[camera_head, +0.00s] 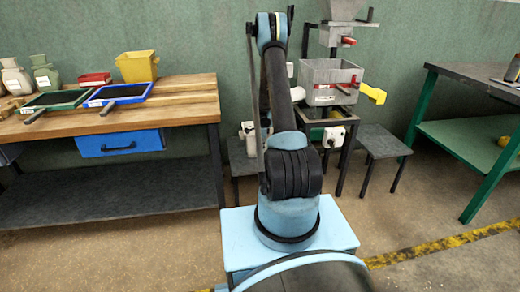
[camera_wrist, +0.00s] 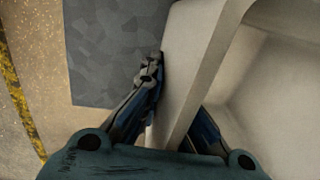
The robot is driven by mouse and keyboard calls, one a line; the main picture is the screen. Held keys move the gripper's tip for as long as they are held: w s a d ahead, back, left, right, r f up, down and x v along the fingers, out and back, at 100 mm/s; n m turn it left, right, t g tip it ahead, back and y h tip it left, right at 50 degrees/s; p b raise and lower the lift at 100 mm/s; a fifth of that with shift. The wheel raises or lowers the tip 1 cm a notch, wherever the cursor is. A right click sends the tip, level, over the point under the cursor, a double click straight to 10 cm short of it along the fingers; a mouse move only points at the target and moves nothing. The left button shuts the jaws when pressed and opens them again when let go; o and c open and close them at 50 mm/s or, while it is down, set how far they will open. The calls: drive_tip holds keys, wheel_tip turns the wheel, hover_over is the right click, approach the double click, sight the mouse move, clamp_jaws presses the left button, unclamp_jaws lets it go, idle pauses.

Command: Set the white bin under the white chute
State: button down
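The white bin (camera_wrist: 280,100) fills the right of the wrist view, its pale wall and rim running up through the middle. My gripper (camera_wrist: 170,100) straddles this wall. One finger lies against the outer face, and the other goes down inside, its tip hidden by the rim. The fingers look closed on the wall. In the head view my arm hides the gripper and most of the bin. A small pale piece (camera_head: 297,94) beside the grey hopper machine (camera_head: 330,72) may be the white chute; I cannot tell for sure.
A grey stool (camera_head: 380,142) stands right of the machine; a grey top (camera_wrist: 110,45) lies beside the bin in the wrist view. A yellow spout (camera_head: 373,93) sticks out rightward. A wooden workbench (camera_head: 180,95) is left, a green-legged table (camera_head: 470,145) right.

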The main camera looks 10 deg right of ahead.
drive_tip(key=c, duration=1.8)
unclamp_jaws()
drive_tip(key=s+a+r+n, duration=0.1)
drive_tip(key=s+r, duration=0.2)
drive_tip(key=r, duration=0.5)
drive_tip(key=s+r+n, duration=0.2)
drive_tip(key=s+r, duration=0.2)
drive_tip(key=r, duration=0.4)
drive_tip(key=s+a+r+n, duration=0.1)
drive_tip(key=s+r, duration=0.2)
drive_tip(key=r, duration=0.6)
drive_tip(key=s+a+r+n, duration=0.1)
drive_tip(key=s+r+n, duration=0.1)
drive_tip(key=s+r, duration=0.35)
drive_tip(key=s+r+n, duration=0.3)
drive_tip(key=s, duration=0.5)
drive_tip(key=s+a+f+n+t, duration=0.1)
drive_tip(key=s+n, duration=0.8)
drive_tip(key=s, duration=1.7)
wheel_tip(320, 180, down, 2)
drive_tip(key=shift+s+a+f, duration=0.1)
drive_tip(key=shift+s+a, duration=0.3)
drive_tip(key=shift+a, duration=0.1)
